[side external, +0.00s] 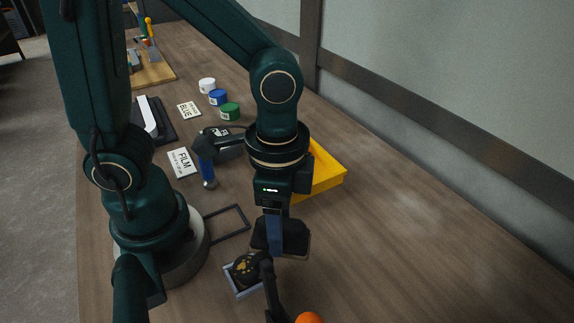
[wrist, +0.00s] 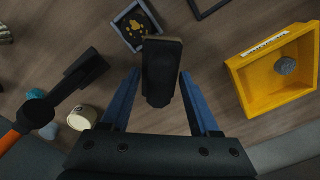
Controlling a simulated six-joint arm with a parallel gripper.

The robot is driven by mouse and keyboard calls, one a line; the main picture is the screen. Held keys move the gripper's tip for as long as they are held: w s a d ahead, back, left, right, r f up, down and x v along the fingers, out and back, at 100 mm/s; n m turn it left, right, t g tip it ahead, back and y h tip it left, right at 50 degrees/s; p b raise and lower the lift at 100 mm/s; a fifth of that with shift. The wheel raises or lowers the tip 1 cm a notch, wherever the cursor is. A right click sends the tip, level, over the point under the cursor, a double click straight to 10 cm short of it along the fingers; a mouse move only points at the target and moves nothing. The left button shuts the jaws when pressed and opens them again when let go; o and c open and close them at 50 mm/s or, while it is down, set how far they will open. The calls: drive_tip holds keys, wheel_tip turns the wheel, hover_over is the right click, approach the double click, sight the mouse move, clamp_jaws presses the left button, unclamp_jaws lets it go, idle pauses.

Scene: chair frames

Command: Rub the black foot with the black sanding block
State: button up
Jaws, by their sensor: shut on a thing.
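My gripper (side external: 272,232) points down and is shut on the black sanding block (side external: 294,240), holding it above the table. In the wrist view the block (wrist: 162,70) sits between the blue fingers (wrist: 159,74). The black foot (side external: 246,268) appears to be the round dark piece with yellowish patches in a small grey tray (side external: 230,282), just below and left of the block in the side view. In the wrist view the foot (wrist: 134,24) is beyond the block's far end, at its upper left. The block looks apart from the foot.
A black-headed tool (wrist: 78,80) with an orange handle is close on the near side. A yellow bin (wrist: 250,92) holding a grey lump stands behind my gripper. The table's right side is clear.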

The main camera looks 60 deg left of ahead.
drive_tip(key=shift+r, duration=2.25)
drive_tip(key=shift+r, duration=1.5)
drive_tip(key=shift+s, duration=0.1)
drive_tip(key=shift+r, duration=0.2)
drive_tip(key=w+a+r+n, duration=0.3)
drive_tip(key=w+a+n, duration=0.5)
drive_tip(key=a, duration=0.3)
drive_tip(key=shift+w, duration=0.55)
drive_tip(key=shift+f, duration=0.1)
